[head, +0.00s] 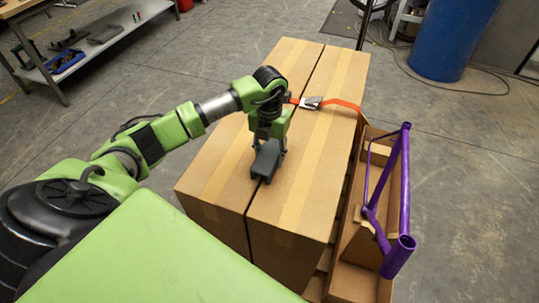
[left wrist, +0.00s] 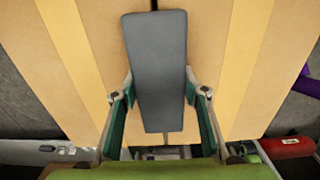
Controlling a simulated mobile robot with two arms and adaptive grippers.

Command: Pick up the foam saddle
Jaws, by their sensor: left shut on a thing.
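The foam saddle (head: 265,163) is a dark grey, long block over the tops of two tall cardboard boxes, close to the seam between them. In the left wrist view the foam saddle (left wrist: 156,60) lies lengthwise away from me, with a green-and-grey finger on each side. My left gripper (head: 270,143) points down and is shut on the foam saddle near its close end. I cannot tell whether the saddle touches the box tops. My right gripper is not in view.
The cardboard boxes (head: 318,120) carry an orange strap with a metal buckle (head: 311,102). A purple bike frame (head: 404,185) stands in an open carton at the right. A blue barrel (head: 450,40) and a metal bench (head: 95,42) stand farther back. Open floor lies between.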

